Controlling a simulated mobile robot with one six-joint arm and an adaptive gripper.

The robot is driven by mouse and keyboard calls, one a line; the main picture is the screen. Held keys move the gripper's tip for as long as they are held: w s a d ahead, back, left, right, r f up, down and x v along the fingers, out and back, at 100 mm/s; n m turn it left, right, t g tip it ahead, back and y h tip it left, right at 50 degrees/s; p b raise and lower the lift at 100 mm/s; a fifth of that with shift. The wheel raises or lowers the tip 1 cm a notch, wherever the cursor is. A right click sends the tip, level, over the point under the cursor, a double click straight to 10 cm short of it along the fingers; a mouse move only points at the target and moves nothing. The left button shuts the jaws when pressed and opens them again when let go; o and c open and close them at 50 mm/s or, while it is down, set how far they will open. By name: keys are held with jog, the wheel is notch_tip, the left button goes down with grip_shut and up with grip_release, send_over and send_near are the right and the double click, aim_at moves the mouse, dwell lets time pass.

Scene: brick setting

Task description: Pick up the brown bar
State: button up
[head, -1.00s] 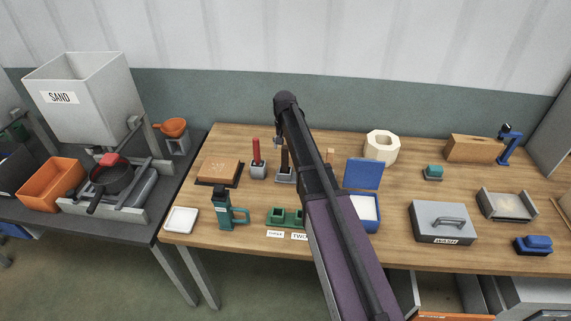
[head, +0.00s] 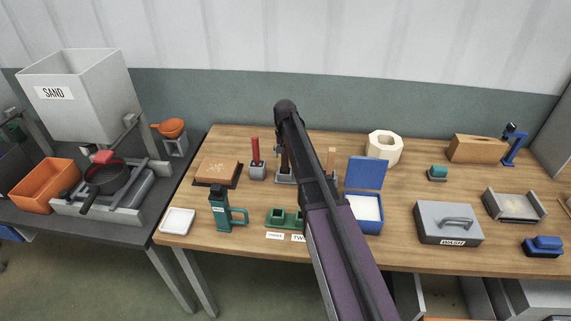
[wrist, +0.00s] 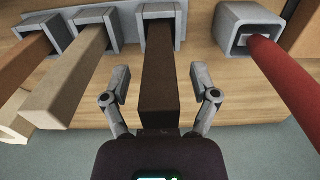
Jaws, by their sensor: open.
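The dark brown bar (wrist: 160,70) stands in a grey square holder (wrist: 161,12) in the middle of the wrist view. My gripper (wrist: 161,88) is open, with one finger on each side of this bar and a visible gap on both sides. In the head view the brown bar (head: 284,158) shows only partly beside my arm, in its holder on the table. My arm hides most of the gripper there.
A red bar (wrist: 288,72) stands in its own holder on one side. A blue open-lidded box (head: 366,173) and a green two-socket block (head: 284,219) are nearby.

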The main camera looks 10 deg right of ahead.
dwell(0.3)
grip_shut()
jog(key=shift+r, duration=0.1)
notch_tip(320, 180, up, 10)
jog(key=p, duration=1)
jog(key=shift+f, duration=0.25)
dwell(0.7)
